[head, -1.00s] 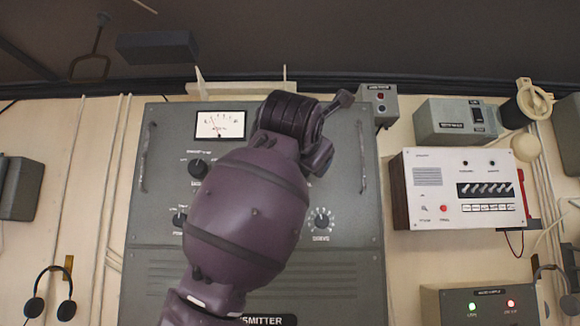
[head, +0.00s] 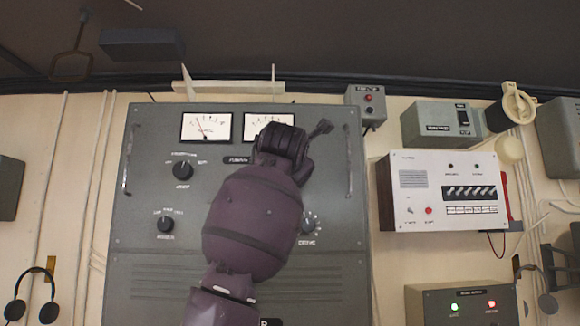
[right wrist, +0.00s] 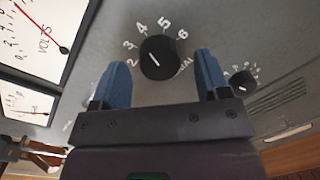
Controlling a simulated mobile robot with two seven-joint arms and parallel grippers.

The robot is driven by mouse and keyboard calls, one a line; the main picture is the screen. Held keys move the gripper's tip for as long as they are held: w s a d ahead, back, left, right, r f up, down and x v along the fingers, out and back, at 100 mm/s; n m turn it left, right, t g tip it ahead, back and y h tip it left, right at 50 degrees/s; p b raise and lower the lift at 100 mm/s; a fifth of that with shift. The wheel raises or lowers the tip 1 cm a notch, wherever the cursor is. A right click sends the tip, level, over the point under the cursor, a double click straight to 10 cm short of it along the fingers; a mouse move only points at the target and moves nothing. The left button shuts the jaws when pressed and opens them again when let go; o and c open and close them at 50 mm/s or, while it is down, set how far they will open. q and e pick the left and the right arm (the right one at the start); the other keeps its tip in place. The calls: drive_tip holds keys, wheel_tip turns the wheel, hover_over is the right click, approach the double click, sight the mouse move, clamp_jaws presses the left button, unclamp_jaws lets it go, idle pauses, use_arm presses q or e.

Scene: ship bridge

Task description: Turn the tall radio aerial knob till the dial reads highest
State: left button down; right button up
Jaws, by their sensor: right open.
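The tall grey radio cabinet (head: 140,240) stands ahead in the head view. My right arm crosses its front and hides the aerial knob there. In the right wrist view a black knob (right wrist: 158,58) with numbers around it and a partly hidden label ending in "IAL" sits between the blue fingertips of my right gripper (right wrist: 162,76). The gripper is open, one finger on each side; I cannot tell whether they touch the knob. A white volts meter (head: 206,127) has its needle left of the middle. A second meter (head: 262,122) is partly covered by my arm. My left gripper is out of view.
A white panel unit (head: 408,205) and a small switch box (head: 367,108) are mounted to the right.

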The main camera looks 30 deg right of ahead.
drive_tip(key=shift+w+d, duration=0.1)
drive_tip(key=shift+w, duration=0.1)
drive_tip(key=c, duration=0.9)
drive_tip(key=n+t+b, duration=0.1)
drive_tip(key=n, duration=0.7)
drive_tip(key=n+t, duration=0.1)
drive_tip(key=n, duration=0.7)
drive_tip(key=shift+f+n+y+b, duration=0.1)
drive_tip(key=shift+n+y+b, duration=0.2)
drive_tip(key=shift+b, duration=0.05)
